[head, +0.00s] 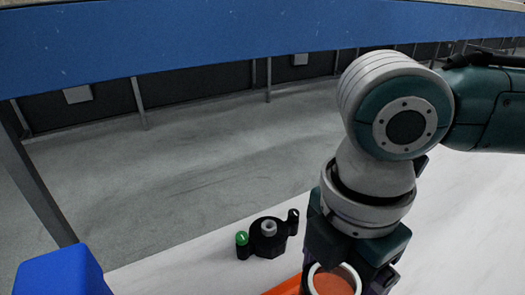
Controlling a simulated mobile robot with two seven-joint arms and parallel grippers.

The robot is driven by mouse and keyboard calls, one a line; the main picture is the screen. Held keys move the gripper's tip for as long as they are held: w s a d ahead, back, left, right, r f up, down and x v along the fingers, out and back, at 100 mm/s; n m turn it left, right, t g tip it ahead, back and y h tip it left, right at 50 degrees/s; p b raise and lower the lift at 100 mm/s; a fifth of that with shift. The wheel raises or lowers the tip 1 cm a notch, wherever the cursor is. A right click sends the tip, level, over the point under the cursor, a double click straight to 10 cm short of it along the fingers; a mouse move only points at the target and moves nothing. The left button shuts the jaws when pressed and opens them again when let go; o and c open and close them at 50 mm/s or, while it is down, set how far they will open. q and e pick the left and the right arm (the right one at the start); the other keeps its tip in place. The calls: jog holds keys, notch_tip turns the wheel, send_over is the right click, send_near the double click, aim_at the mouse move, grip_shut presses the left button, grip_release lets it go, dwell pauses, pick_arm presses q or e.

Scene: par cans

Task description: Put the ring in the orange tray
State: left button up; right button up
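A pale ring (311,273) shows at the bottom edge, right in front of my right gripper (345,283), with orange-brown seen through its hole. The frame cuts off its lower part. My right gripper points down at the bottom of the view; its fingertips are not clearly seen, so I cannot tell whether it grips the ring. The orange tray (285,287) shows only as a strip left of the gripper; the rest is hidden or out of frame. My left gripper is not in view.
A black fixture (267,246) with a green-capped post and a grey collar stands on the white table (190,265), behind the tray. A blue block (60,272) is at the lower left. A blue beam (220,38) crosses the background. The table at right (460,230) is clear.

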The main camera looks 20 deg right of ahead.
notch_tip(320, 180, down, 10)
jog(key=b, duration=0.2)
jog(key=shift+r+b, duration=0.25)
jog(key=shift+b, duration=0.1)
jog(key=shift+f, duration=0.2)
jog(key=o, duration=1)
jog(key=shift+r, duration=0.1)
